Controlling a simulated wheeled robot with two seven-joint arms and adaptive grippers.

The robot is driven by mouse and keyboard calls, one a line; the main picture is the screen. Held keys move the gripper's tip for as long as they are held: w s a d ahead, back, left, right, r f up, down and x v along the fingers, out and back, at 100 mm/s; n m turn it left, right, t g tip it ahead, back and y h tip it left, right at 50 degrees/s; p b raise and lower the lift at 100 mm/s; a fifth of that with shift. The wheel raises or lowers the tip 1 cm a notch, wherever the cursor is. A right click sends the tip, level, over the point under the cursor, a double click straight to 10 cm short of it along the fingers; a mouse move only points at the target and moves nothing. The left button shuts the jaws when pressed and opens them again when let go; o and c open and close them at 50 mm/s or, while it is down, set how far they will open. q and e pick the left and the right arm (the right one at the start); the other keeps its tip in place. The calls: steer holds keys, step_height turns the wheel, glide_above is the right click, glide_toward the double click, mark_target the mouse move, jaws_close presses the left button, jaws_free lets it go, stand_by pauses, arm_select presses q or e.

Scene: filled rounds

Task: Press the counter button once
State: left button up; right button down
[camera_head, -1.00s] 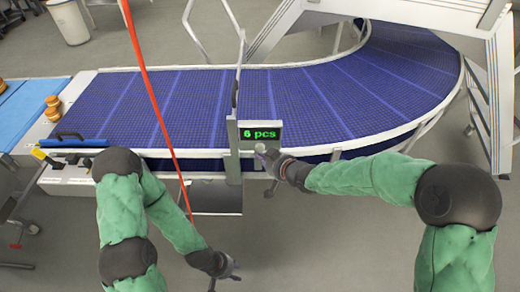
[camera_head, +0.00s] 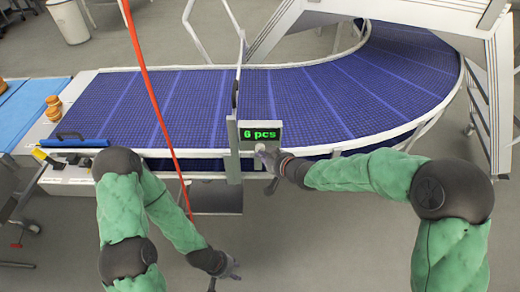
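The counter display (camera_head: 260,132) is a small black screen with green text on a post at the conveyor's front edge. It reads a single digit and "pcs"; the digit is too small to tell between 6 and 0. My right gripper (camera_head: 264,155) is just below the display, its tip at the lower part of the counter panel. The button is hidden or too small to make out behind the fingertips, and I cannot tell whether they touch it. My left gripper (camera_head: 231,271) hangs low over the floor, away from the counter. The finger openings are unclear on both.
A blue conveyor belt (camera_head: 190,105) runs across and curves away at the right. A red cable (camera_head: 150,85) hangs in front of it by my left arm. Orange round pieces (camera_head: 53,107) stand at the left end. A grey metal frame (camera_head: 490,90) rises at the right.

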steer(key=shift+w, duration=0.45)
stand_by(0.4)
stand_by(0.3)
steer(key=shift+s, duration=0.95)
steer(key=s+b, duration=0.1)
steer(key=s, duration=0.4)
steer(key=shift+f, duration=0.1)
stand_by(0.7)
